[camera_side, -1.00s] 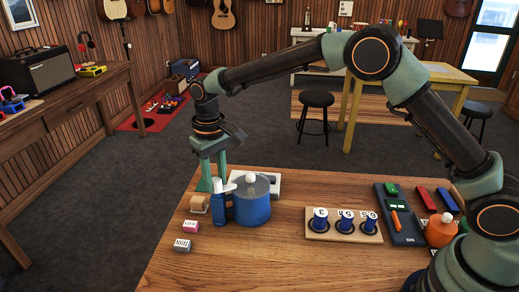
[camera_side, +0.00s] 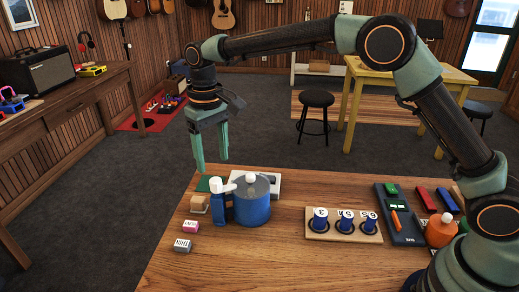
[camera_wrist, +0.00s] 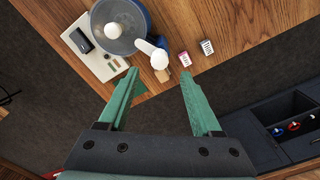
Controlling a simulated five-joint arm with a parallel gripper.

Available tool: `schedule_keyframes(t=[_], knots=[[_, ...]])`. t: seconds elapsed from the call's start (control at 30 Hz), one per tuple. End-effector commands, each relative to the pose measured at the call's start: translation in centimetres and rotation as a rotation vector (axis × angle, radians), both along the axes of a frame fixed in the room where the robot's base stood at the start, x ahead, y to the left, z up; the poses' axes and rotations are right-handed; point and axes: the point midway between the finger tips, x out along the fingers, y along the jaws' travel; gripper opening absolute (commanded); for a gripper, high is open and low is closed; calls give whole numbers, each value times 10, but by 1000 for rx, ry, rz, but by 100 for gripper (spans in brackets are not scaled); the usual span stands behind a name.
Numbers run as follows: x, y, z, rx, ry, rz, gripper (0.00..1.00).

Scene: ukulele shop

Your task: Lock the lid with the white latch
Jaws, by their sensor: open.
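A blue pot (camera_side: 252,211) with a grey lid (camera_side: 254,189) and a white knob stands near the table's far left edge. A blue post (camera_side: 218,207) stands beside it, topped by the white latch (camera_side: 227,187). In the wrist view the white latch (camera_wrist: 150,47) points from the post toward the pot and its tip appears to lie over the lid's rim (camera_wrist: 124,46). My gripper (camera_side: 211,166) is open and empty, above and behind the post, apart from the latch. In the wrist view its fingers (camera_wrist: 158,75) are spread with nothing between them.
A wooden block (camera_side: 199,203), a pink labelled block (camera_side: 191,227) and a grey one (camera_side: 183,246) lie left of the post. A pale board (camera_side: 272,181) lies behind the pot. A spool rack (camera_side: 343,232) and dark tray (camera_side: 402,228) are to the right. The front table is clear.

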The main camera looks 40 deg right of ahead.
Motion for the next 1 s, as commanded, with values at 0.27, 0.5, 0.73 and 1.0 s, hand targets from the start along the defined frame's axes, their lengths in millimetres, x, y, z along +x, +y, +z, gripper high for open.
schedule_keyframes(t=[0.27, 0.5, 0.73, 1.0], knots=[[0, 0, 46, 0, -1, 1, 66], [0, 0, 57, 0, 0, 1, 66], [0, 0, 57, 0, 0, 1, 66], [-11, -25, 81, 18, -49, -18, 66]])
